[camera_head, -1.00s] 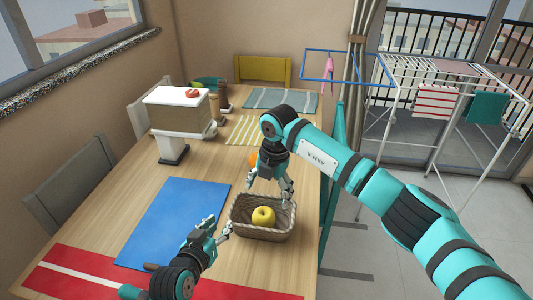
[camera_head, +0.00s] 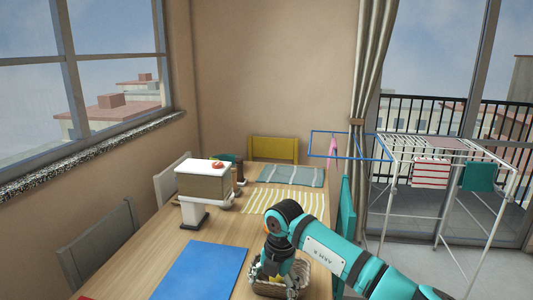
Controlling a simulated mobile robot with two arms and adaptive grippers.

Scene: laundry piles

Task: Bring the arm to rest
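My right arm reaches in from the lower right. Its gripper (camera_head: 275,280) is at the wicker basket (camera_head: 298,268) near the bottom edge of the head view, with its fingers spread apart. A bit of the yellow apple shows between the fingers; the gripper and arm hide most of the basket. I cannot tell whether the fingers touch the apple or the basket. My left gripper is out of view.
The wooden table (camera_head: 150,255) holds a blue mat (camera_head: 203,270), a white and brown machine (camera_head: 205,185), a striped yellow cloth (camera_head: 285,201) and a grey-blue striped mat (camera_head: 291,176). Chairs (camera_head: 98,245) stand around it. A drying rack (camera_head: 440,160) stands at right.

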